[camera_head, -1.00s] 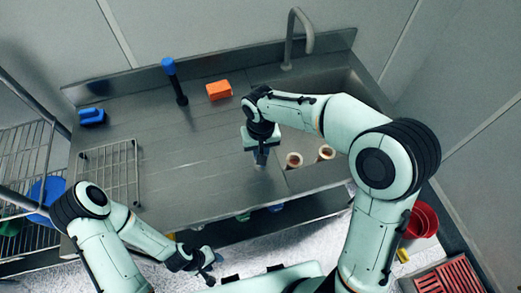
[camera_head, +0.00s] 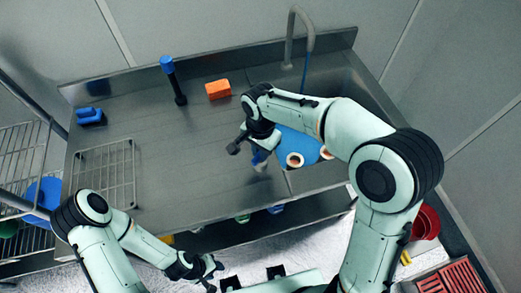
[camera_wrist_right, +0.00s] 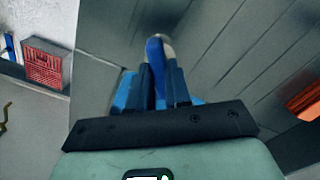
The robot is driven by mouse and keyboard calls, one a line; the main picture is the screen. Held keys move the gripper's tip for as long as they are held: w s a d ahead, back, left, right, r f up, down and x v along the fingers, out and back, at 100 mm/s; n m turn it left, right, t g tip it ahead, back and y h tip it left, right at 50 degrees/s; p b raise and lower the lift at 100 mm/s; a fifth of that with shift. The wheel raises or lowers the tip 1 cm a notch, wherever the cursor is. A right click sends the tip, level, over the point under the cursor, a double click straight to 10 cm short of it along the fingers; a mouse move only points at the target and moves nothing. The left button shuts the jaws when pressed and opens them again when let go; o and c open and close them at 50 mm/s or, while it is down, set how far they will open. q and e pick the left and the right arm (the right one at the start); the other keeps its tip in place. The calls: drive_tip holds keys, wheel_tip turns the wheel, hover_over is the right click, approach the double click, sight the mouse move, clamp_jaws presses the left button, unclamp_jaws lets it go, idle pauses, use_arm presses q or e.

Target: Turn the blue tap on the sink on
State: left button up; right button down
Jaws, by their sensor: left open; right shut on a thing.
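The blue tap handle (camera_head: 260,157), blue with a pale part, is at the front of the counter near the sink's left edge. My right gripper (camera_head: 258,147) is shut on it. In the right wrist view, the handle (camera_wrist_right: 156,50) sits between the two dark fingers (camera_wrist_right: 164,85). The grey curved spout (camera_head: 289,42) stands behind the sink (camera_head: 350,85). A thin blue stream (camera_head: 305,72) comes down from it, and blue water (camera_head: 296,140) shows in the basin. My right arm hides much of the basin. My left gripper (camera_head: 208,271) is open and empty in front of the counter.
Two ring-topped cylinders (camera_head: 294,160) stand in the basin, one partly hidden by my arm. An orange sponge (camera_head: 218,89), a blue-topped dark tool (camera_head: 174,80), a blue brush (camera_head: 91,116) and a wire rack (camera_head: 104,172) are on the counter. The middle counter is clear.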

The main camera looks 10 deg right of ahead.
use_arm(q)
drive_tip(key=shift+s+f, duration=0.1)
use_arm(e)
drive_tip(key=shift+m, duration=0.8)
drive_tip(key=c, duration=1.1)
unclamp_jaws()
drive_tip(key=shift+o, duration=0.2)
use_arm(q)
drive_tip(key=shift+w+r+p, duration=0.8)
drive_tip(key=shift+w+r, duration=0.1)
drive_tip(key=shift+r, duration=0.25)
use_arm(e)
wheel_tip(320, 180, up, 14)
drive_tip(key=shift+f, duration=0.25)
